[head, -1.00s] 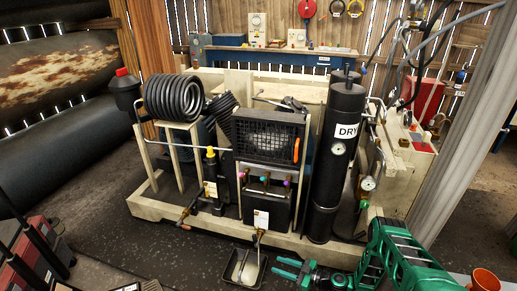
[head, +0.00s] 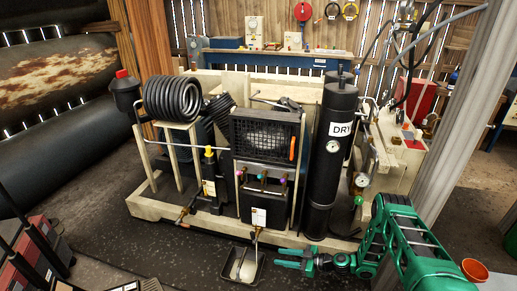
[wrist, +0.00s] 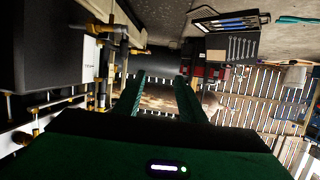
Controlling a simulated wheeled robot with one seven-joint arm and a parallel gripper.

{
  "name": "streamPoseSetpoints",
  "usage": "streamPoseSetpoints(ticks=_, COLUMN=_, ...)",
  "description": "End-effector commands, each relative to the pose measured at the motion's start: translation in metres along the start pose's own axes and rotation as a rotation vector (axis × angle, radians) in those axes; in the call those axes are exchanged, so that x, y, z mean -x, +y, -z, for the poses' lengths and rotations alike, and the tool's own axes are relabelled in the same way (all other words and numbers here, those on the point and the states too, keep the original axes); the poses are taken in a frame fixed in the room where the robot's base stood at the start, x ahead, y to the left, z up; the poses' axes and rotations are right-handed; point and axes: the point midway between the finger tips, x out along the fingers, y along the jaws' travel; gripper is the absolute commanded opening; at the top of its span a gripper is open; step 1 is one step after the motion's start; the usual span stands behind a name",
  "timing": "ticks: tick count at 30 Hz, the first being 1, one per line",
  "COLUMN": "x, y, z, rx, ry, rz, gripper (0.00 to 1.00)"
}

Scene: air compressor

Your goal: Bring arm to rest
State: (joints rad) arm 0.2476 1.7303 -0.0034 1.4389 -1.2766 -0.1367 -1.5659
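My green arm (head: 400,240) reaches in from the lower right of the head view, bent, with its forearm low in front of the compressor frame. My gripper (head: 280,258) points left, close to the right side of a small black drain tray (head: 261,268). Its two green fingers are apart with nothing visible between them. The wrist view shows the same open fingers (wrist: 160,82) with an empty gap. The air compressor's wooden frame (head: 160,207) carries a black coil (head: 172,98), a fan grille (head: 265,138) and a tall black cylinder marked DRY (head: 328,175).
Brass fittings and valves (wrist: 118,35) lie left of the fingers in the wrist view. An orange cup (head: 474,270) is beside my arm at lower right. Red toolboxes (head: 35,250) stand at lower left. A grey post (head: 465,110) rises at right. Dark floor shows left of the tray.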

Motion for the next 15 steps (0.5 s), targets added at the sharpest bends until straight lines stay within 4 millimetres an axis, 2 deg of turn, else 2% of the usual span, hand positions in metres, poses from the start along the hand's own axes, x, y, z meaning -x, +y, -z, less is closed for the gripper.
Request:
streamPoseSetpoints(ticks=8, x=0.033, y=0.037, z=0.047, rx=-0.031, ry=-0.152, rz=0.056, gripper=0.37)
streamPoseSetpoints(ticks=15, x=0.074, y=0.062, z=0.089, rx=-0.086, ry=-0.305, rz=0.071, gripper=0.37)
